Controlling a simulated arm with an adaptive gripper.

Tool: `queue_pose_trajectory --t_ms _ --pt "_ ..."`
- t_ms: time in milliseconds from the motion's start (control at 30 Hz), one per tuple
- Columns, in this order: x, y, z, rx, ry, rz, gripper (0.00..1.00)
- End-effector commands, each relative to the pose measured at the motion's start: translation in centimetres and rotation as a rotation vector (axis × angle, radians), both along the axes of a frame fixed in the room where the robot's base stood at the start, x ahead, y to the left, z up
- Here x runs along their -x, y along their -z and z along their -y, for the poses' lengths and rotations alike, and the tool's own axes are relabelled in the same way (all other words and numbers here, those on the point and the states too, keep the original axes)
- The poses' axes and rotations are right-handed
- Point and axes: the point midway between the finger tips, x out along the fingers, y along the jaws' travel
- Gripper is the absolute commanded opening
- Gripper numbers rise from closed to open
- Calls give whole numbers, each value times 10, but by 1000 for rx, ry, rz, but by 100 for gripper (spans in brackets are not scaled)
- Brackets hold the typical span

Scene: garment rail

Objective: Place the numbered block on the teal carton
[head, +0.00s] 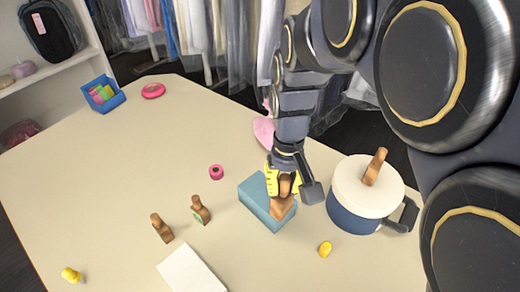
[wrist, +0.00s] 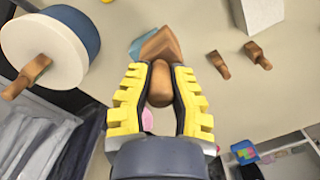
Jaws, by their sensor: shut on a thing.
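The numbered block (head: 283,208) is a brown wooden piece with a rounded knob and a wider, angular base. It also shows in the wrist view (wrist: 162,45). No number can be read on it. My gripper (head: 284,182) has yellow-padded fingers and is shut on the knob, which sits between the fingertips in the wrist view (wrist: 160,84). The teal carton (head: 255,196) lies on the table under the block, and the block covers part of its right side. Only a piece of the carton (wrist: 142,42) shows in the wrist view. Whether block and carton touch, I cannot tell.
A blue pot with a cream lid (head: 362,187) stands close to the right. Two brown wooden pieces (head: 161,228) (head: 200,210), a white box (head: 191,270) and a pink ring (head: 216,171) are left.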

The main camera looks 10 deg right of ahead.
Motion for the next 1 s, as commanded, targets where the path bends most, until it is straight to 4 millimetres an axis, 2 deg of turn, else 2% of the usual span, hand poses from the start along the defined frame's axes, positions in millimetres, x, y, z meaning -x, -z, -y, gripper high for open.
queue_pose_trajectory --t_ms 433,600,700,1000 --pt "-84 40 -4 0 2 -5 0" --pt "-109 69 -5 0 1 -4 0" --pt "-119 82 -6 0 1 -7 0" --pt "-133 98 -7 0 1 -3 0"
